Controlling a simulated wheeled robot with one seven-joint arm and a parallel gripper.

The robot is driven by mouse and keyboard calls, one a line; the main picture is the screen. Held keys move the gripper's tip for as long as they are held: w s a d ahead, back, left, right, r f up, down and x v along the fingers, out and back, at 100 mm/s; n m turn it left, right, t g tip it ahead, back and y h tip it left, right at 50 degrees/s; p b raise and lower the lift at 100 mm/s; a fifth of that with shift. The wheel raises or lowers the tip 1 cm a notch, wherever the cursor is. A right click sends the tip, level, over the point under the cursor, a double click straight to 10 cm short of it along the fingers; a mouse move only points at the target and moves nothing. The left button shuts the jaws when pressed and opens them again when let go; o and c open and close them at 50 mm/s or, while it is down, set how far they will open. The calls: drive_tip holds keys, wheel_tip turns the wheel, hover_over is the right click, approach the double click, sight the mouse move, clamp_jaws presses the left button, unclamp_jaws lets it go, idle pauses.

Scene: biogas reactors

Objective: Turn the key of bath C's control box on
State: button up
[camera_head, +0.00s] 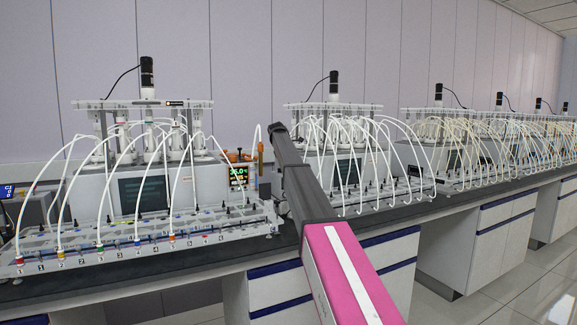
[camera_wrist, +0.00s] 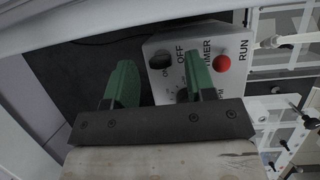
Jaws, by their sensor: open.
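The white control box (camera_wrist: 219,85) shows in the wrist view, its face turned sideways, with the words OFF, TIMER and RUN. A dark round switch (camera_wrist: 160,60) sits by OFF, and a red button (camera_wrist: 221,63) sits by RUN. Another dark control is partly hidden behind the right finger. I cannot make out which control is the key, or read a bath letter. My gripper (camera_wrist: 160,82) is open and empty, its two green fingers reaching toward the box; its left finger is beside the box's edge. In the head view my arm hides the box and the gripper cannot be made out.
Similar baths (camera_head: 340,165) run along the bench to the right. White racks (camera_wrist: 287,45) lie right of the box.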

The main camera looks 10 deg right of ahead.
drive_tip(key=shift+d+f, duration=0.15)
drive_tip(key=shift+f, duration=0.25)
drive_tip(key=c, duration=0.9)
drive_tip(key=shift+w+m, duration=0.1)
drive_tip(key=shift+m, duration=0.2)
drive_tip(key=m+g, duration=0.1)
drive_tip(key=m, duration=0.1)
drive_tip(key=m+g, duration=0.1)
drive_tip(key=m, duration=0.1)
drive_tip(key=shift+w+h, duration=0.15)
drive_tip(key=shift+h, duration=0.15)
drive_tip(key=m+g, duration=0.1)
drive_tip(key=m, duration=0.1)
drive_tip(key=m+g, duration=0.1)
drive_tip(key=m, duration=0.2)
drive_tip(key=shift+m, duration=0.3)
